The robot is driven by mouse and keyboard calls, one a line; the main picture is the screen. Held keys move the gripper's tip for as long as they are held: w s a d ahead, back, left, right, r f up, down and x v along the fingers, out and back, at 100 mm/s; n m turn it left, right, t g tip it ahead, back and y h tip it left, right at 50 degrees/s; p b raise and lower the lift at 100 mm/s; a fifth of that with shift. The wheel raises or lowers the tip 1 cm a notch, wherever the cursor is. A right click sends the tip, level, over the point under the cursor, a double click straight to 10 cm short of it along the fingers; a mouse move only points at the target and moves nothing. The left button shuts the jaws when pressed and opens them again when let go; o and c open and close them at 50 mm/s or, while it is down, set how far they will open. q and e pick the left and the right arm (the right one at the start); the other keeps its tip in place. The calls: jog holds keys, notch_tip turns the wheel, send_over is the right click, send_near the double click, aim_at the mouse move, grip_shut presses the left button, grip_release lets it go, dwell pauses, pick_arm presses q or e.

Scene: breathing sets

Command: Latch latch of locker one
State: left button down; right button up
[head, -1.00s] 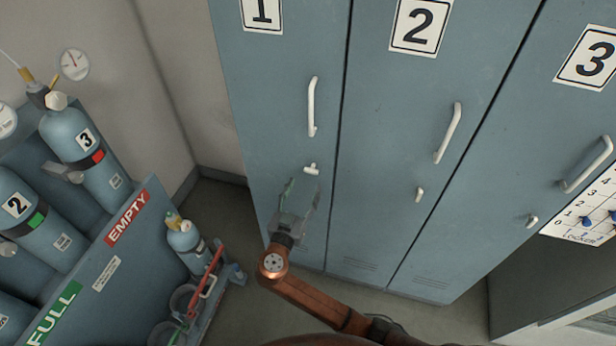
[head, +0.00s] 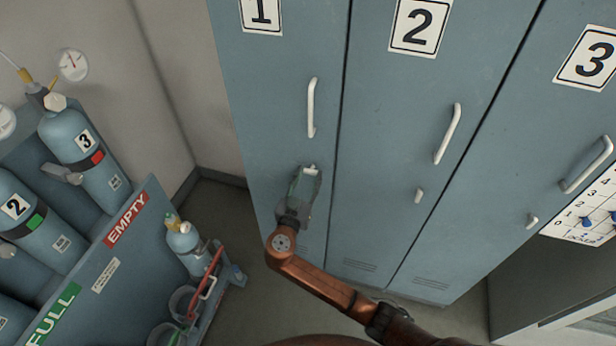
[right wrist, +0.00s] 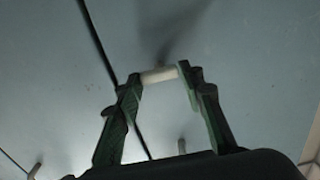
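Locker one (head: 275,110) is the leftmost blue-grey locker, with its door closed against the frame as far as I see. Its small white latch (head: 311,169) sits below the long white handle (head: 312,108). My right gripper (head: 308,172) is at the latch, with its green fingers reaching up to it. In the right wrist view the latch (right wrist: 159,75) lies crosswise between the two fingertips (right wrist: 160,76), which appear to touch its ends. The fingers partly hide the latch in the head view. My left gripper is not in view.
Lockers two (head: 420,110) and three (head: 560,110) stand to the right, with similar handles. A blue cylinder rack (head: 130,255) stands at the left, and a small cart with a cylinder (head: 188,245) stands on the floor beside it.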

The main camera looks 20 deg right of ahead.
jog(key=c, duration=0.6)
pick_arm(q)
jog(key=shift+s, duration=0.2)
pick_arm(e)
jog(key=shift+c, duration=0.2)
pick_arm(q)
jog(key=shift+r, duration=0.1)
pick_arm(e)
jog(key=shift+n, duration=0.3)
jog(key=n+p, duration=0.1)
jog(key=n, duration=0.2)
jog(key=shift+r+n+p, duration=0.15)
jog(key=shift+n+p, duration=0.15)
jog(key=n+p, duration=0.2)
jog(key=n, duration=0.2)
jog(key=shift+w+a+n, duration=0.1)
jog(key=shift+n, duration=0.2)
jog(key=n+p, duration=0.2)
jog(key=n, duration=0.3)
jog(key=shift+a+p, duration=0.1)
jog(key=shift+p, duration=0.3)
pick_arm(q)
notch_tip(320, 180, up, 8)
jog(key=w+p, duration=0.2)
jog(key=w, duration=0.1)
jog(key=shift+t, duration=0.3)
pick_arm(e)
jog(key=shift+n, duration=2)
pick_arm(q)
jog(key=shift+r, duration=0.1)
